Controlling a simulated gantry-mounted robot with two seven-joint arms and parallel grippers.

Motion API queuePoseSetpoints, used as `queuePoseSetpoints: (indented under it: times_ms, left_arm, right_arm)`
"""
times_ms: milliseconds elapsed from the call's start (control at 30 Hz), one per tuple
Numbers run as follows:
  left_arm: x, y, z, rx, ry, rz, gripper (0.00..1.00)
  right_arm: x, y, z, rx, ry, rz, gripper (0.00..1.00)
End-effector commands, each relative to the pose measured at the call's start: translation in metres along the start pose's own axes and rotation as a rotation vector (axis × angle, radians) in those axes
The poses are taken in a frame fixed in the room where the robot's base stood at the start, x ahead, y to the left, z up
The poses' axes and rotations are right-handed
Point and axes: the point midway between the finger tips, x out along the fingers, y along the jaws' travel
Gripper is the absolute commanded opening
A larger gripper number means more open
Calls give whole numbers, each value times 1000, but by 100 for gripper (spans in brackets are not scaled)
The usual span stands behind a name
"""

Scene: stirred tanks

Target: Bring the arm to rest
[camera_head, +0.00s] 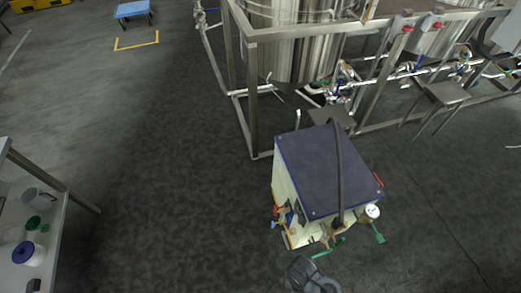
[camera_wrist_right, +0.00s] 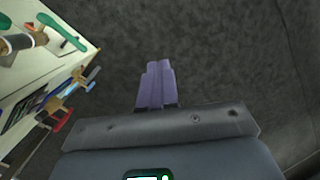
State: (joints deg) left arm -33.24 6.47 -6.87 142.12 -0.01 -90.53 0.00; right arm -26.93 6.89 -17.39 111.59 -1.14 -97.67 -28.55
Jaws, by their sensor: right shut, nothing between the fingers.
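My right gripper (camera_wrist_right: 159,68) shows in the right wrist view with its two purple fingers together, shut and empty, over bare dark floor. A dark grey part of my right arm shows at the bottom edge of the head view, just in front of the boxy machine (camera_head: 325,165); the fingers cannot be made out there. The machine has a dark blue top, cream sides, a hose and a gauge. Its side with valves and coloured handles also shows at the left of the right wrist view (camera_wrist_right: 32,70), apart from the fingers. My left gripper is not in view.
Steel tanks (camera_head: 290,50) in a metal frame stand behind the machine, with pipes and a small step (camera_head: 446,93) to the right. A table (camera_head: 45,240) with containers is at the lower left. The floor (camera_head: 165,180) between table and machine is clear.

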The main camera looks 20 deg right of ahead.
Motion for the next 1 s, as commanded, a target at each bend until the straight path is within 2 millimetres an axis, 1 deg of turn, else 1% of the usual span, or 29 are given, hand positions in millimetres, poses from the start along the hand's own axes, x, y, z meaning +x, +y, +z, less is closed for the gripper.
queuePoseSetpoints:
  times_ms: [33, 167, 200, 267, 300, 367, 400, 433, 467, 500, 533, 667, 700, 767, 867, 1000]
  left_arm:
    - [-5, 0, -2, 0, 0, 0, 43]
    - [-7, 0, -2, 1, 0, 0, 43]
    - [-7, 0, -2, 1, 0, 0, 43]
    - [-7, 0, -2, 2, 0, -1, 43]
    - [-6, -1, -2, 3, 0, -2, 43]
    - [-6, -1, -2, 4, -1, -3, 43]
    - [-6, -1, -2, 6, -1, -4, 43]
    - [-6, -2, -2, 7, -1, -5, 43]
    - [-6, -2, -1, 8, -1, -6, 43]
    - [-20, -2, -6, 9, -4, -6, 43]
    - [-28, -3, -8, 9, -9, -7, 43]
    - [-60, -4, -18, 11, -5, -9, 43]
    - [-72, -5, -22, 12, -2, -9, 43]
    - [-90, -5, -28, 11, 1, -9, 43]
    - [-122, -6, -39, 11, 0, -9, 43]
    - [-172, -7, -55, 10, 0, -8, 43]
  right_arm:
    - [-26, 6, 9, 80, 57, 28, 0]
    - [-85, 30, 21, 271, 201, 112, 0]
    - [-104, 38, 23, 323, 249, 139, 0]
    - [-130, 50, 23, 391, 316, 177, 0]
    - [-146, 56, 23, 433, 362, 199, 0]
    - [-172, 63, 23, 499, 434, 227, 0]
    - [-190, 65, 22, 550, 488, 238, 0]
    - [-196, 66, 20, 599, 519, 233, 0]
    - [-192, 67, 19, 648, 525, 220, 0]
    - [-206, 65, 22, 675, 526, 212, 0]
    - [-217, 63, 24, 670, 525, 213, 0]
    - [-248, 58, 30, 666, 523, 213, 0]
    - [-258, 57, 32, 666, 523, 213, 0]
    - [-276, 54, 35, 665, 523, 213, 0]
    - [-309, 49, 42, 664, 522, 213, 0]
    - [-359, 42, 51, 664, 522, 213, 0]
